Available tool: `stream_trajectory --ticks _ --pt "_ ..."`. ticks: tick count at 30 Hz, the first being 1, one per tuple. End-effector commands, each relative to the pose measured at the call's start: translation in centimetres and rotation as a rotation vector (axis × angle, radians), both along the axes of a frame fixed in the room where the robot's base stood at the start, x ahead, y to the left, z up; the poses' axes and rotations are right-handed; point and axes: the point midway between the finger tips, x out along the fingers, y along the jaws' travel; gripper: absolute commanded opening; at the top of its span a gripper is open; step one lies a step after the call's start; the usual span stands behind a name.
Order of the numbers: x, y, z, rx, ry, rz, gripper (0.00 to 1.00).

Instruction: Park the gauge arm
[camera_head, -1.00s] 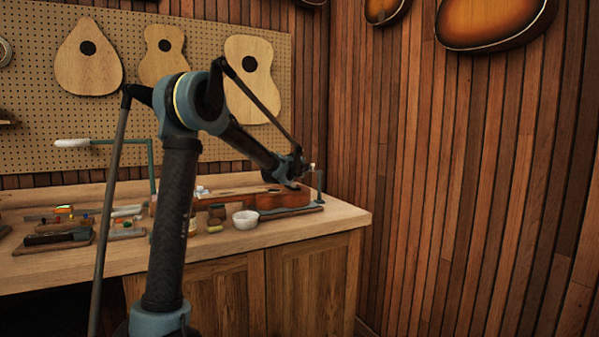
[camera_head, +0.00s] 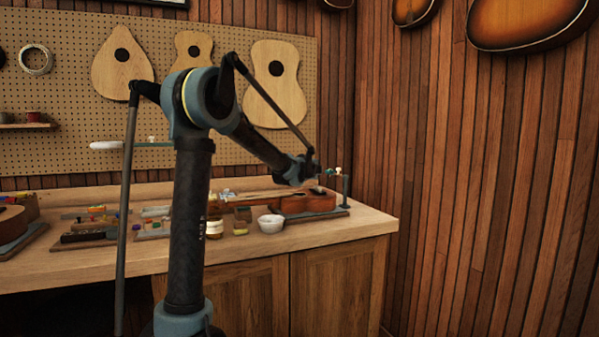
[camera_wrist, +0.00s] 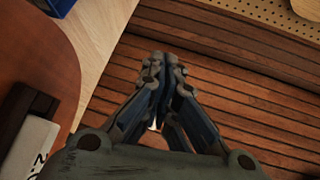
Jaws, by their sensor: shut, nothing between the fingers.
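The likely gauge arm is a small teal piece (camera_head: 329,171) with a pale knob (camera_head: 338,170), at a dark post (camera_head: 346,190) by the right end of the ukulele's stand in the head view. My gripper (camera_wrist: 162,62) is shut and empty in the wrist view, above the bench's edge region with the wooden wall beyond. In the head view my wrist end is just left of the post; its fingers are too small to make out. The ukulele (camera_head: 305,203) lies on the bench, and its brown body (camera_wrist: 45,60) fills the left of the wrist view.
A white bowl (camera_head: 270,223), a jar (camera_head: 215,228) and small parts stand left of the ukulele on the workbench (camera_head: 330,235). A pale card with dark marks (camera_wrist: 30,145) shows in the wrist view. Slatted walls (camera_head: 450,200) close the right side.

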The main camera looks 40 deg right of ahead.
Motion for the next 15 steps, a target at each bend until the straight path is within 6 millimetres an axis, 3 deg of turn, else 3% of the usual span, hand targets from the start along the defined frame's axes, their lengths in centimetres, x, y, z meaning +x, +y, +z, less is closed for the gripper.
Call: stream_trajectory --ticks 6,15 --pt "1.5 3.8 0.7 0.000 0.002 0.004 0.00" --pt "2.5 6.8 1.3 0.002 0.000 0.004 0.00"
